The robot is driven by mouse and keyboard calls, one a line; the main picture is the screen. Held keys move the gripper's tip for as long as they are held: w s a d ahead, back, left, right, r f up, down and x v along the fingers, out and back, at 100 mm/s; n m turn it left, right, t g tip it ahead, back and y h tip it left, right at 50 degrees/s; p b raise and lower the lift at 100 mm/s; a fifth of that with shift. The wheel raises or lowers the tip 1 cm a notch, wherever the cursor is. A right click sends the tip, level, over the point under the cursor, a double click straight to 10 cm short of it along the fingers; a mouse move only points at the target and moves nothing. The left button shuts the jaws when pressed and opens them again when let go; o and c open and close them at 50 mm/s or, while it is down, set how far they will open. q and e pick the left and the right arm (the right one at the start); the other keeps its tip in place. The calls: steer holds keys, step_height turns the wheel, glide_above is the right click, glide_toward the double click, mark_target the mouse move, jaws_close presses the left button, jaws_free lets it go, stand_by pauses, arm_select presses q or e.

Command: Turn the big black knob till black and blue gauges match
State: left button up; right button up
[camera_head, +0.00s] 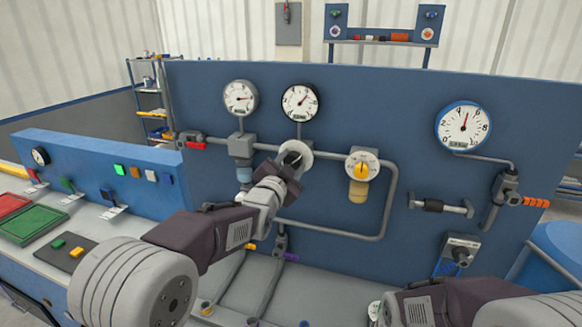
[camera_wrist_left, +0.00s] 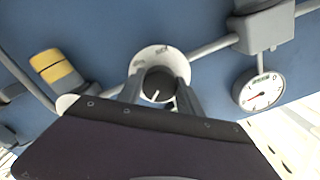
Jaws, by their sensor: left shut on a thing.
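The big black knob (camera_head: 294,157) sits on a round white dial plate on the blue panel. My left gripper (camera_head: 291,163) is at the knob and partly hides it. In the left wrist view, the black knob (camera_wrist_left: 159,84) with a white mark lies between the two fingers of my left gripper (camera_wrist_left: 162,92), which is shut on it. The black-rimmed gauge (camera_head: 300,103) is above the knob, its needle pointing up and right. The blue-rimmed gauge (camera_head: 463,126) is at the right, its needle pointing nearly up, slightly right. My right gripper is not visible.
A grey-rimmed gauge (camera_head: 240,98) is left of the black one. A yellow knob (camera_head: 362,169) is right of the black knob, with grey pipes around. An orange-handled valve (camera_head: 535,202) is at far right. My right forearm fills the lower right.

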arm_select(q)
steer(key=n+b, duration=0.2)
steer(key=n, duration=0.1)
steer(key=shift+f, duration=0.25)
steer(key=shift+r+n+b, duration=0.15)
steer(key=shift+n+b, duration=1.25)
steer(key=shift+n, duration=0.7)
steer(key=o, duration=1.4)
steer(key=shift+r, duration=0.1)
steer(key=shift+c, duration=0.2)
steer(key=shift+s, duration=0.1)
